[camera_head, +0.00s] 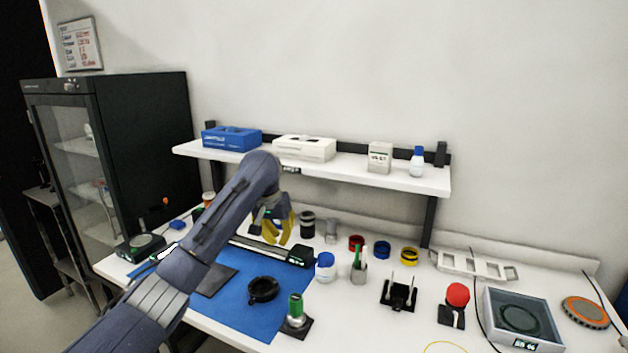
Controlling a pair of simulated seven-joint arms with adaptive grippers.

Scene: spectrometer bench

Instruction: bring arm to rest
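My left arm (215,230) reaches in from the lower left and bends down at its wrist above the bench. My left gripper (274,228), with yellow fingers, hangs over the back of the blue mat (232,308), near the dark rail-like device (270,250). Its fingers look apart, and I see nothing held between them. The arm hides part of the mat and the bench's left side. My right gripper is not in view.
A white shelf (350,174) with boxes and a bottle runs behind the arm. A blue-capped jar (325,267), pen cup (358,270), red knob (457,296) and scale (520,318) stand to the right.

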